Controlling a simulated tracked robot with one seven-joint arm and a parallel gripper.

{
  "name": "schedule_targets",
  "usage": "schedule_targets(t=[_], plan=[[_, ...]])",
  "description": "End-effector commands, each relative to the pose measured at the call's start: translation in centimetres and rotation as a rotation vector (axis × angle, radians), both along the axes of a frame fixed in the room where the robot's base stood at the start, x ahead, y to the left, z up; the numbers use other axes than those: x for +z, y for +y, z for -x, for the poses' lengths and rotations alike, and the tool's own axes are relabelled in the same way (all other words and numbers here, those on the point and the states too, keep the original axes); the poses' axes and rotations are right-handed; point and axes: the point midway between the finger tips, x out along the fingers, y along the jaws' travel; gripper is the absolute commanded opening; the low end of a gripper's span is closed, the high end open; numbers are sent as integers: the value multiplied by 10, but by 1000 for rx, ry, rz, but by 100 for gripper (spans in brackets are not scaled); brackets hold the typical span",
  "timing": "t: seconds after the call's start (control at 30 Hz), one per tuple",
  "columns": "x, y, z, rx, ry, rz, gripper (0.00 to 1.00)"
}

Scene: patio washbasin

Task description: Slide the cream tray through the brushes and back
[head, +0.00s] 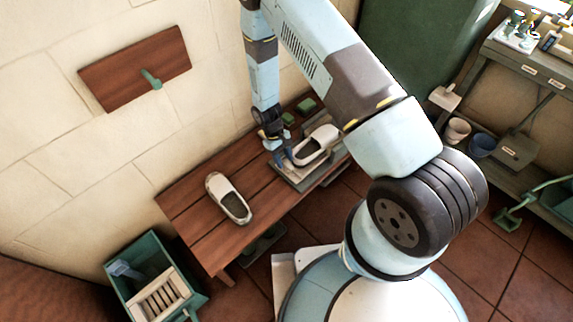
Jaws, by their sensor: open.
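A white shoe (316,146) rests on a low pale-and-grey fixture (297,182) at the right part of the wooden bench. The cream tray appears to be the pale piece under this shoe, but it is too small and covered to tell clearly. My gripper (273,145) is open and points down at that left end, close to the blue pieces. I cannot tell whether it touches anything. My arm hides part of the area behind the shoe.
A second cream shoe (229,199) lies on the bench (190,205), left of the fixture. Small green blocks (306,105) sit near the wall. A green bin (150,260) stands at lower left. A grey shelf unit (530,70) with pots is at right. The bench's left end is clear.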

Motion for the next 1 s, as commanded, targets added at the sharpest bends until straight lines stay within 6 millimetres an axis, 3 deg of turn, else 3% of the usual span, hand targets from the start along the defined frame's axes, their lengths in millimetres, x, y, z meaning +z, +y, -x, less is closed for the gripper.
schedule_targets(t=[0.2, 0.43, 0.63, 1.0], plan=[[41, 11, -15, 0, -2, -2, 45], [74, 20, -25, 0, 0, -1, 45], [86, 23, -29, 1, 2, 0, 45], [88, 23, -29, 1, 2, 0, 45]])
